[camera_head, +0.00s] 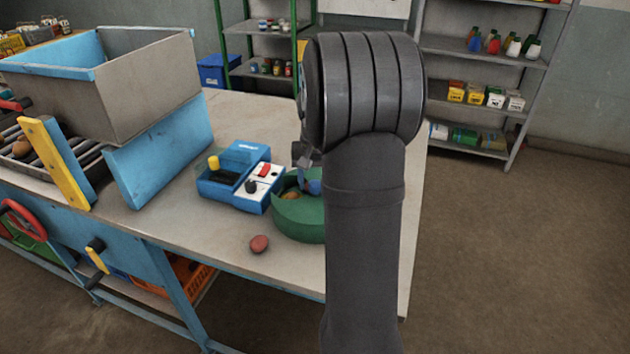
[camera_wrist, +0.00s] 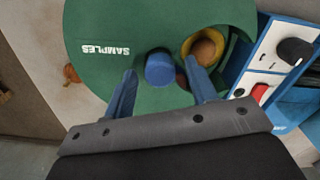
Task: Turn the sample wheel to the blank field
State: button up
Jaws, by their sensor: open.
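The green sample wheel (camera_wrist: 105,25) with white SAMPLES lettering fills the middle of the wrist view. It also shows in the head view (camera_head: 297,222), partly hidden by my arm. A round blue knob (camera_wrist: 160,69) stands on it. A yellow ring (camera_wrist: 187,44) with a brown potato (camera_wrist: 207,50) inside is at the wheel's right side in the wrist view. My gripper (camera_wrist: 160,65) is open, its blue fingers on either side of the knob. I cannot tell whether they touch it. In the head view the fingers are mostly hidden. No blank field is clearly marked in either view.
A blue-and-white device (camera_head: 238,180) with a red switch and black knob stands close beside the wheel. A loose potato (camera_head: 259,244) lies near the table's front edge. A grey-and-blue hopper (camera_head: 150,90) is at the left. The table behind the device is clear.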

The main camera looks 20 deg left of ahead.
jog(key=shift+f, duration=0.25)
grip_shut()
